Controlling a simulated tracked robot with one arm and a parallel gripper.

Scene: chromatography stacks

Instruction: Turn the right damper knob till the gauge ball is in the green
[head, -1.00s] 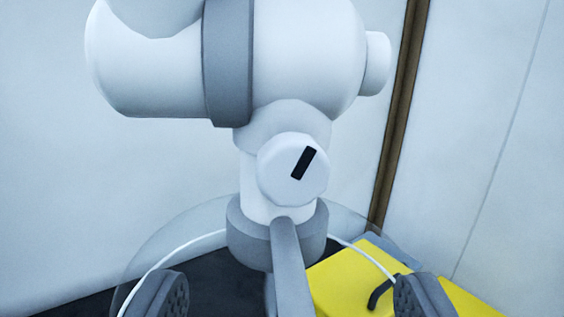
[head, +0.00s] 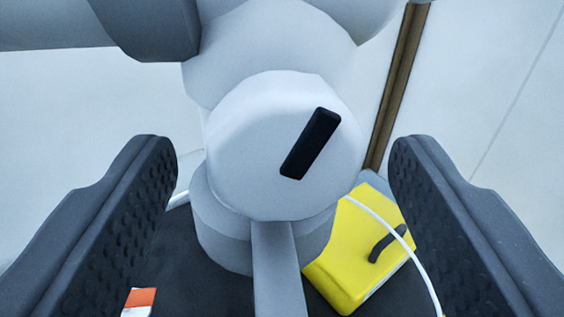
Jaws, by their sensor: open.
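The damper knob (head: 245,150) is a white faceted disc on the white duct joint, large in the middle of the head view. Its black pointer mark (head: 311,144) is tilted, its upper end leaning right. My gripper (head: 282,160) is open, with one dark padded finger on each side of the knob. Both fingers look apart from the knob, with a gap on each side. No gauge, ball or green band shows in this view.
A yellow case (head: 345,270) with a black handle lies below right on a dark surface. A white cable (head: 400,238) runs past it. An orange and white item (head: 139,301) is at lower left. A brown post (head: 400,85) stands behind, right.

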